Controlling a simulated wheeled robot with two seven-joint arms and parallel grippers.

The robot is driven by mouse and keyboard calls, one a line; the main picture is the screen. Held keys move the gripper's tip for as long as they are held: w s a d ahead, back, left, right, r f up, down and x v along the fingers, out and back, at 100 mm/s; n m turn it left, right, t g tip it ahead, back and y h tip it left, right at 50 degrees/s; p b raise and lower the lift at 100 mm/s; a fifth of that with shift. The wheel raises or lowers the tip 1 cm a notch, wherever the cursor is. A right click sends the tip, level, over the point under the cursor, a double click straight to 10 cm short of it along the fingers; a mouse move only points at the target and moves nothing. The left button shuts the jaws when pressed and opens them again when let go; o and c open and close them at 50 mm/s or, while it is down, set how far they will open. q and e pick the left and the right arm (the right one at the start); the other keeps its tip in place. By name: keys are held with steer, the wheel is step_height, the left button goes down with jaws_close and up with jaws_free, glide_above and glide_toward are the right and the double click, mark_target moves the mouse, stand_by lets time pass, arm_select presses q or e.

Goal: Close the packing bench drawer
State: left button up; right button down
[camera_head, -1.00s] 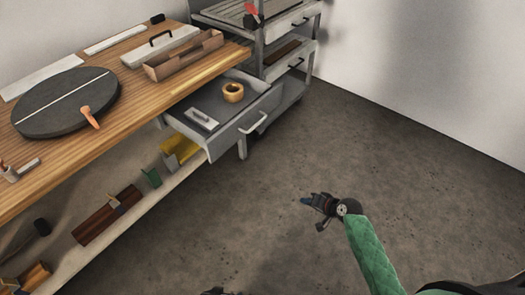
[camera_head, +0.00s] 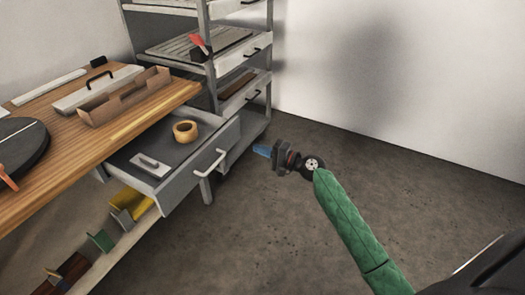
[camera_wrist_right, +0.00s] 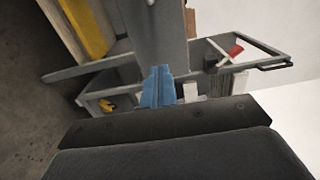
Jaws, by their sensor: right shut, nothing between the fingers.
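The packing bench drawer (camera_head: 183,192) is pulled out from under the wooden bench top in the head view, with a pale bar handle (camera_head: 210,163) on its front. A roll of tan tape (camera_head: 185,131) and a flat light-grey tool (camera_head: 149,165) lie in it. My right gripper (camera_head: 262,151) is to the right of the drawer front, apart from the handle, its blue fingertips pointing left. Its blue fingers (camera_wrist_right: 158,88) are together and empty in the right wrist view. My left gripper is not in view.
The wooden bench top (camera_head: 60,143) carries a cardboard tray (camera_head: 125,97) and a dark round turntable (camera_head: 18,143). A grey shelf rack (camera_head: 262,75) with drawers stands behind the bench drawer. The floor to the right is clear.

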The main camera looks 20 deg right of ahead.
mark_target(229, 139)
steer(key=p+x, duration=0.1)
steer(key=x, duration=0.9)
